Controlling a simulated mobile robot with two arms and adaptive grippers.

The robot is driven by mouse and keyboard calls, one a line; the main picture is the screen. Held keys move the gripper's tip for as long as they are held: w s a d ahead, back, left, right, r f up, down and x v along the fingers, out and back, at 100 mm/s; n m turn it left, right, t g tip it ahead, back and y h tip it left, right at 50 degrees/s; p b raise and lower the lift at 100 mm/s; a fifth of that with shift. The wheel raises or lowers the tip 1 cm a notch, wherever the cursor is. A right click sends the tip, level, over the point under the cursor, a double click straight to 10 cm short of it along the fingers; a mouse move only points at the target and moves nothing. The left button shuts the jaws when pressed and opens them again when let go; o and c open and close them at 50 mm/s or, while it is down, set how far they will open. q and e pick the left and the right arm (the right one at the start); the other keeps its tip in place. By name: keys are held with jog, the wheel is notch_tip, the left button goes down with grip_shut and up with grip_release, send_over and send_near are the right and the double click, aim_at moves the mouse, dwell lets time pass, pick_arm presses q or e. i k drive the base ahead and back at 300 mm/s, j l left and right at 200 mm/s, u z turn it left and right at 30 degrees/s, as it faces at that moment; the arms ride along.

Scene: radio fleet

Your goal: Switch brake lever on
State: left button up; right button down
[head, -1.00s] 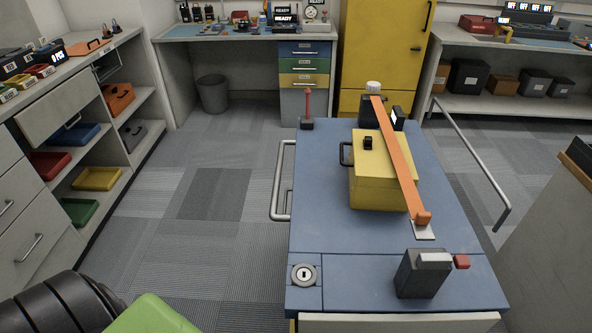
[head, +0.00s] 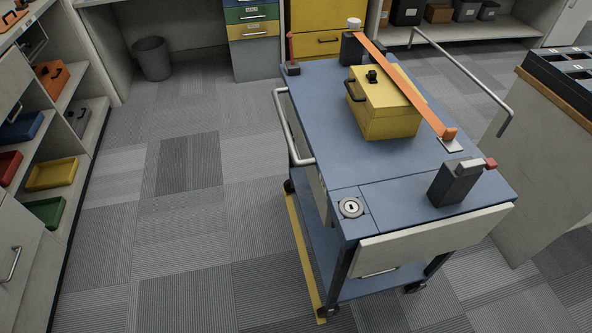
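A blue cart (head: 320,110) stands at the centre right. A small upright lever with a red handle (head: 290,46) on a dark base is at its far left corner; it looks like the brake lever, but no label is readable. A dark block with a light top and a red knob (head: 490,163) is at the cart's near right. Neither of my grippers is in view.
A yellow box (head: 385,118) sits on the cart under a long orange bar (head: 405,85). A round keyhole lock (head: 351,207) is at the near left corner. Metal rails (head: 290,125) flank the cart. Open floor (head: 190,240) lies to the left, with shelves beyond.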

aim_at(290, 35)
jog(key=i+j+z, duration=0.2)
jog(key=z, duration=0.25)
jog(key=i+j+z, duration=0.15)
jog(key=z, duration=0.3)
jog(key=i+j, duration=0.15)
jog(key=j, duration=0.3)
jog(key=i+j+z, duration=0.15)
jog(key=j, duration=0.3)
jog(key=i+j, duration=0.15)
jog(key=j, duration=0.3)
jog(key=i+j+z, duration=0.1)
jog(key=j, duration=0.35)
jog(key=i+j+z, duration=0.1)
jog(key=j, duration=0.4)
